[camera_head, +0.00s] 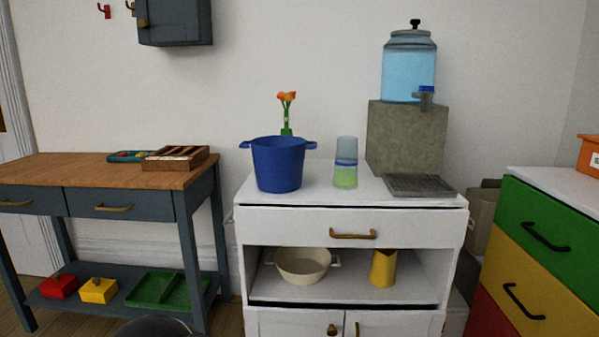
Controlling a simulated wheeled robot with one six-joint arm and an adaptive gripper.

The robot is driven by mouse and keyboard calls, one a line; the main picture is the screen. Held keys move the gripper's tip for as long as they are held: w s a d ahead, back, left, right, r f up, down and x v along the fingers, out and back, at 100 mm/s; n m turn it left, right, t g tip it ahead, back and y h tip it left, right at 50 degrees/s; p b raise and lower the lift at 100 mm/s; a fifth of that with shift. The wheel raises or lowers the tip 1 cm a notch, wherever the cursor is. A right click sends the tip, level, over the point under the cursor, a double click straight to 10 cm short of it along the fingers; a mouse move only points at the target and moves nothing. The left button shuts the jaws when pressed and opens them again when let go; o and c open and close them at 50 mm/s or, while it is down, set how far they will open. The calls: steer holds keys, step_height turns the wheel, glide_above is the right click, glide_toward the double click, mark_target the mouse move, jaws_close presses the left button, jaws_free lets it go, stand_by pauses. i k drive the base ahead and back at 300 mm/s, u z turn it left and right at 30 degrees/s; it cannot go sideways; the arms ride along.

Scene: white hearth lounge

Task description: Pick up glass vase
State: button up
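A slim green vase (287,131) with orange flowers stands on the white cabinet, behind a blue two-handled pot (278,165). The pot hides the lower part of this vase. A clear, upright glass cylinder (346,160) with a blue band and a green lower part stands on the cabinet top to the right of the pot. I cannot tell for sure which of the two is the glass vase. My gripper is not in view.
A blue water dispenser (409,70) stands on a grey stone block (405,137) at the cabinet's right, with a dark drip tray (419,186) in front. A wooden-topped table (70,172) stands left. A coloured drawer unit (540,235) stands right. The white cabinet's front top strip is clear.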

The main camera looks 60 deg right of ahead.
mark_target(346, 171)
steer(key=u, duration=0.05)
steer(key=i, duration=2.2)
steer(key=z, duration=2.25)
